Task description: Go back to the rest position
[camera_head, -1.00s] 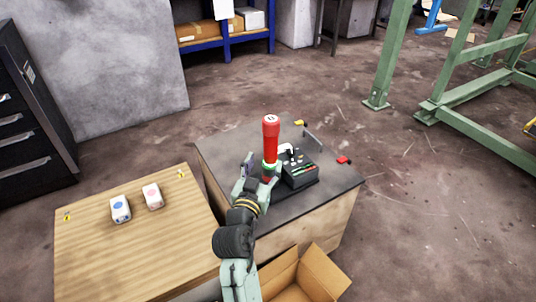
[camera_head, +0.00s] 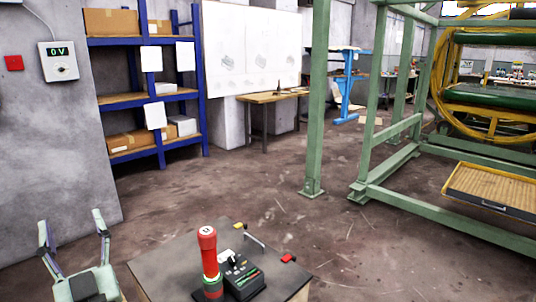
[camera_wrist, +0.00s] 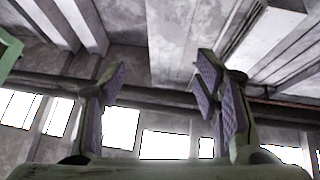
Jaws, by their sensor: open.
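My gripper (camera_head: 72,240) is at the lower left of the head view, raised with its fingers pointing up. It is open and empty, to the left of the dark-topped table (camera_head: 165,268) and apart from it. In the wrist view the two fingers (camera_wrist: 165,100) stand wide apart with nothing between them, against the ceiling and windows. A red cylinder with a green band (camera_head: 208,258) stands upright on the table. A small black device with a lit panel (camera_head: 242,276) is beside it.
A grey wall (camera_head: 50,150) with a 0 V display box (camera_head: 59,61) rises behind my gripper. Blue shelves (camera_head: 150,95) hold boxes at the back. A green steel frame (camera_head: 390,190) stands at the right. The floor in the middle is clear.

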